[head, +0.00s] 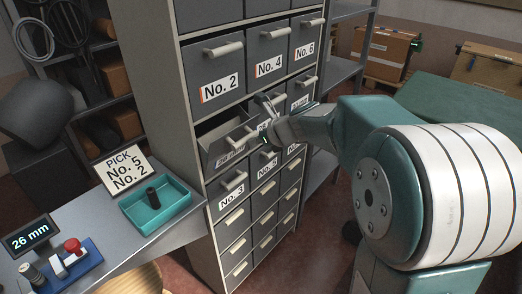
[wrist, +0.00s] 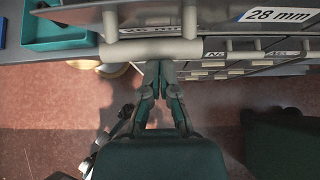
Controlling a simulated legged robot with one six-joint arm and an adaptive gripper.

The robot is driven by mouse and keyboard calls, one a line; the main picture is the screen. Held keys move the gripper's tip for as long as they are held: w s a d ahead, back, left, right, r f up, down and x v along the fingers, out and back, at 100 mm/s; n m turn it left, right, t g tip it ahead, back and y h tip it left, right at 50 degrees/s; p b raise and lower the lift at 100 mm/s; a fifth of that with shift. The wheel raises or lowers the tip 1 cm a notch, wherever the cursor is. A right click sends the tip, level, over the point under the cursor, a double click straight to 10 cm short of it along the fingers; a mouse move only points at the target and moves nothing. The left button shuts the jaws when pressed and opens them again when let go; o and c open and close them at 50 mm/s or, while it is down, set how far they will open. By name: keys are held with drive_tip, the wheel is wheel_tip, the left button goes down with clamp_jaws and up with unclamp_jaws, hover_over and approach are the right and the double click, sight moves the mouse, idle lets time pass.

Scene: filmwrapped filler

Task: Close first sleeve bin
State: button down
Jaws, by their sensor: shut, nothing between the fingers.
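The open bin (head: 225,148) is in the left column of the grey cabinet, below the No. 2 bin, and sticks out from the front. Its label is too blurred to read surely. Its pale bar handle (head: 241,133) is at the front. My gripper (head: 266,138) is just right of this bin in the head view, its fingertips partly hidden. In the wrist view my gripper (wrist: 159,66) is shut and empty, its tips close to a pale bar handle (wrist: 150,49). I cannot tell whether they touch.
The cabinet (head: 191,120) has several other bins, such as No. 2 (head: 214,70). A bench (head: 90,235) at left holds a teal tray (head: 135,213) with a dark sleeve, a pick sign (head: 124,170) and a 26 mm display (head: 28,236). Floor shows below my gripper.

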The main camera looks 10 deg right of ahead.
drive_tip(key=shift+w+a+r+g+h, duration=0.3)
drive_tip(key=shift+w+a+r+g, duration=0.15)
drive_tip(key=shift+w+r, duration=0.15)
drive_tip(key=shift+w+a+r, duration=0.5)
drive_tip(key=shift+w+a, duration=0.1)
drive_tip(key=shift+w, duration=0.2)
drive_tip(key=shift+w+a+r, duration=0.5)
drive_tip(key=shift+w+a, duration=0.05)
drive_tip(key=shift+w, duration=0.2)
